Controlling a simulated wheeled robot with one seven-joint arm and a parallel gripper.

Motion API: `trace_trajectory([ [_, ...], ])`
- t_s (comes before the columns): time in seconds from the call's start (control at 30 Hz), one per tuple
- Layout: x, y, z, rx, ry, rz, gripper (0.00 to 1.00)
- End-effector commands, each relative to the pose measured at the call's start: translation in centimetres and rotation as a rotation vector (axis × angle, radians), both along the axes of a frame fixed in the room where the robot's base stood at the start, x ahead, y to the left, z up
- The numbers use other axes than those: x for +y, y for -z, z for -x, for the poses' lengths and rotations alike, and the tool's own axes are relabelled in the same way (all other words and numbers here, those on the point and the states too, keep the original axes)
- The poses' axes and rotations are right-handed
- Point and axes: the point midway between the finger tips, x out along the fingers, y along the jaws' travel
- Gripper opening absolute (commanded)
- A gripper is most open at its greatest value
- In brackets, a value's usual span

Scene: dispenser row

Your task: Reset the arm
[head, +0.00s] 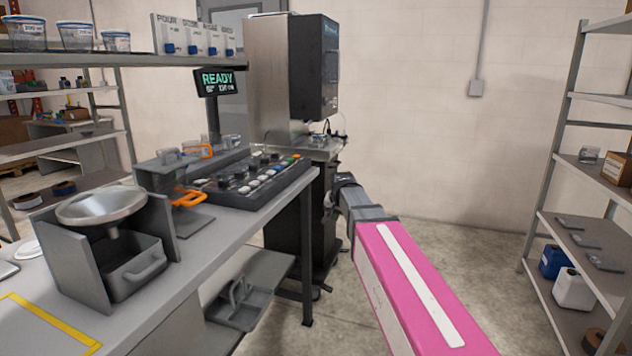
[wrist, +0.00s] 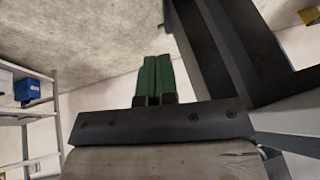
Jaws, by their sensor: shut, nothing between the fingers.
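My arm, with a pink link, reaches forward from the lower right in the head view, to the right of the bench. Its far end is by the dark dispenser cabinet, and my gripper cannot be made out there. In the wrist view my gripper (wrist: 155,78) shows its two green fingers side by side and shut, with nothing between them. The fingers point toward the concrete floor (wrist: 110,40), and nothing touches them.
A tall dispenser (head: 275,80) stands behind. A shelf rack (head: 540,240) is at right. Open floor (head: 480,240) lies between arm and rack.

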Motion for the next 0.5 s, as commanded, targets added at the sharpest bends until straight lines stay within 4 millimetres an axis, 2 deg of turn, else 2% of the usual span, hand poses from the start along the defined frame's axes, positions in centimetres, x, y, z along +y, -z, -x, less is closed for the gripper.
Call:
trace_trajectory([
  [0.03,-1.1,2.2,1.9,0.031,-0.014,0.017,0.0],
  [0.2,-4.2,8.5,6.8,0.131,-0.074,0.069,0.0],
  [0.5,-9.0,17.5,16.6,0.307,-0.191,0.129,0.0],
])
